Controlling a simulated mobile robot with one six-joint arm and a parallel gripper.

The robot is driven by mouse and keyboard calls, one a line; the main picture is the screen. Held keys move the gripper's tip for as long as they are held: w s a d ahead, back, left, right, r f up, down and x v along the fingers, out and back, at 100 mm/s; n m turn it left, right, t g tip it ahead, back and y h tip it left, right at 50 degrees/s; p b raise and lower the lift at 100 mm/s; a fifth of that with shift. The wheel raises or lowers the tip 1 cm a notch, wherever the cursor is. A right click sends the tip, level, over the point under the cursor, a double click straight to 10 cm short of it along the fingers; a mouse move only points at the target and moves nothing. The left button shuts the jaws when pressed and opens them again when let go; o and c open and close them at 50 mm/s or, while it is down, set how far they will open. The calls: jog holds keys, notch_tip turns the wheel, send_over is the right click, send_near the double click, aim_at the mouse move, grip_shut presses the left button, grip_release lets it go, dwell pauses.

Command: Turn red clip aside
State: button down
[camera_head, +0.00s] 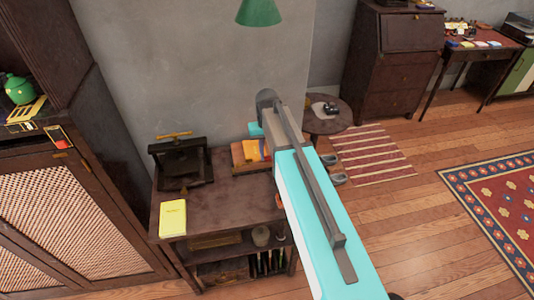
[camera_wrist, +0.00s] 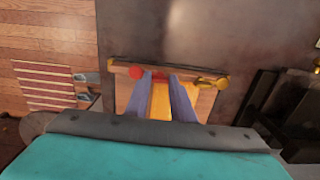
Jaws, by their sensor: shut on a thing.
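The red clip (camera_wrist: 136,73) is at the far edge of a small wooden tray (camera_wrist: 121,98) in the wrist view. Its round end shows left of my fingers, and a red part shows between the fingertips. My gripper (camera_wrist: 160,77) reaches over the tray and its fingers are shut on the red clip. A yellow clip (camera_wrist: 205,82) sits on the same edge, to the right of my fingers. Yellow-orange sheets (camera_wrist: 160,102) lie in the tray, between the fingers. In the head view the tray (camera_head: 239,155) is partly behind my arm, and the clip and fingertips are hidden.
The tray stands on a dark wooden table (camera_head: 225,208). A black press (camera_head: 181,163) and a yellow book (camera_head: 173,218) are to its left. A green lamp shade (camera_head: 259,12) hangs above. A round side table (camera_head: 325,122) is behind my arm. Open floor lies right.

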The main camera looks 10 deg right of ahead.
jog(key=c, duration=1.5)
grip_release()
jog(key=shift+r, duration=0.1)
jog(key=shift+r+b, duration=1.45)
jog(key=shift+r, duration=5.4)
